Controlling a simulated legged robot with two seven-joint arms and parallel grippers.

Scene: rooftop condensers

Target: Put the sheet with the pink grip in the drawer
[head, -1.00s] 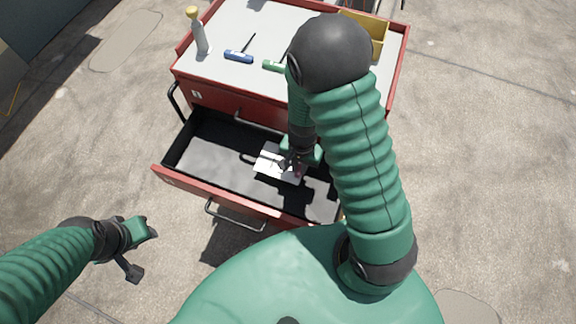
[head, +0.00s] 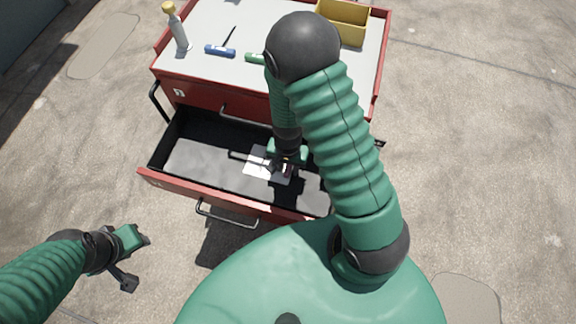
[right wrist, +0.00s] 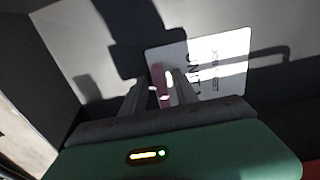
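The white sheet (head: 258,165) with dark print lies on the floor of the open drawer (head: 200,160). It also shows in the right wrist view (right wrist: 225,60). Its pink grip (right wrist: 158,82) stands at the sheet's near edge, between the fingers of my right gripper (right wrist: 157,92). The fingers look spread, with a gap beside the grip. In the head view my right gripper (head: 285,164) reaches down into the drawer and hides part of the sheet. My left gripper (head: 137,256) is open and empty, outside the drawer at lower left.
The red cabinet's grey top (head: 270,30) holds a bottle with a yellow cap (head: 176,28), a blue-handled tool (head: 220,51), a green-handled tool (head: 256,58) and a yellow bin (head: 343,22). The drawer's left part is clear. Concrete floor surrounds the cabinet.

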